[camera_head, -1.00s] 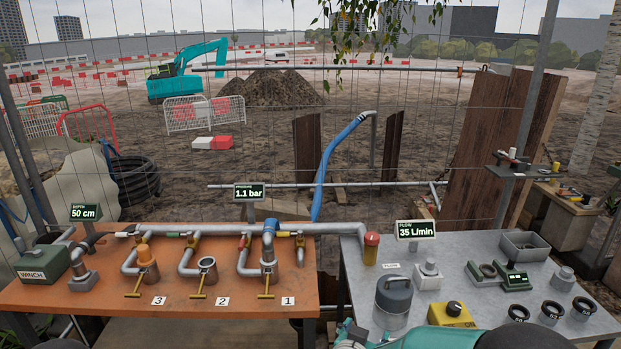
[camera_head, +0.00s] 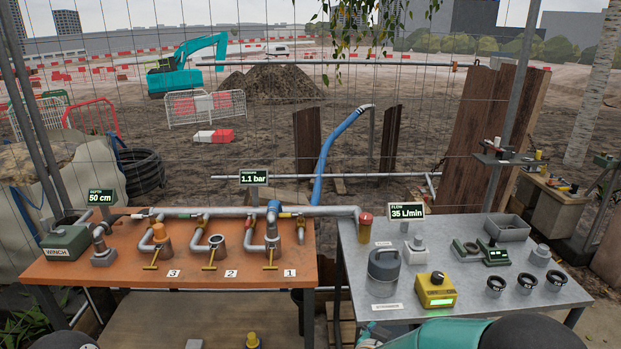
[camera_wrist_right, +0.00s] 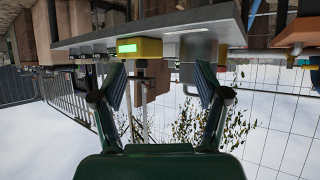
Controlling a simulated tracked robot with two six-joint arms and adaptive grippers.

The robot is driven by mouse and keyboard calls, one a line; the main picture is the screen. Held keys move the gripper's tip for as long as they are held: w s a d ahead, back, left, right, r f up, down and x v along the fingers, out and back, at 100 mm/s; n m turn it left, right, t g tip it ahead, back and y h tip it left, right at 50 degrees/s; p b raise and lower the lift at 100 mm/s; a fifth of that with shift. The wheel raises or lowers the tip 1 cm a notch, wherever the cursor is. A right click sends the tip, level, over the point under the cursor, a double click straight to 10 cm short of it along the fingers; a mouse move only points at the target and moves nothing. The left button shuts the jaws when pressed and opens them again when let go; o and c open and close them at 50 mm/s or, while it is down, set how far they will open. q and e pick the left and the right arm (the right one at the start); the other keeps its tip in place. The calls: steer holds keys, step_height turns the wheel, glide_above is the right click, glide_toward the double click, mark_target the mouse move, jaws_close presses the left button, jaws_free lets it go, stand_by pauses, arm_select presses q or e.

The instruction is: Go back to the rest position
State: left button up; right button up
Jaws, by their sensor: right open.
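My right gripper (camera_wrist_right: 160,85) shows in the right wrist view, its two dark fingers spread apart with nothing between them. That view is upside down, with the grey table (camera_wrist_right: 215,25) along its top and pale sky below. The yellow box (camera_wrist_right: 138,48) with a lit green display lies beyond the fingers, not between them. In the head view my teal arm parts cover the bottom right edge, and the right gripper's fingers do not show. My left gripper is not in view; a dark rounded part shows at the bottom left edge.
The orange table (camera_head: 110,272) carries pipes, valves and a winch box (camera_head: 66,243). The grey table (camera_head: 350,270) holds a lidded grey container (camera_head: 384,264), the yellow box (camera_head: 436,290), black rings and a grey tray (camera_head: 506,229). A wire fence stands behind both.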

steer(key=s+d+f+n+g+p, duration=0.1)
steer(key=s+d+f+g+p, duration=0.15)
steer(key=s+d+f, duration=0.35)
steer(key=s+f+n+g+y+p, duration=0.1)
steer(key=s+f+n+y+p, duration=0.15)
steer(key=s+f+y, duration=0.35)
steer(key=s+a+f+g+y, duration=0.2)
steer(key=s+a, duration=0.3)
steer(key=s, duration=0.3)
steer(key=s+a+f+g+y+p, duration=0.1)
steer(key=s+a+f+g+y, duration=0.1)
steer(key=s+a+g, duration=0.2)
steer(key=s+a, duration=0.1)
steer(key=s, duration=0.2)
steer(key=shift+s+a+f+y, duration=0.3)
steer(key=shift+s+f, duration=0.05)
steer(key=shift+f, duration=0.05)
steer(key=shift+w+n, duration=0.1)
steer(key=shift+n, duration=0.25)
stand_by(0.8)
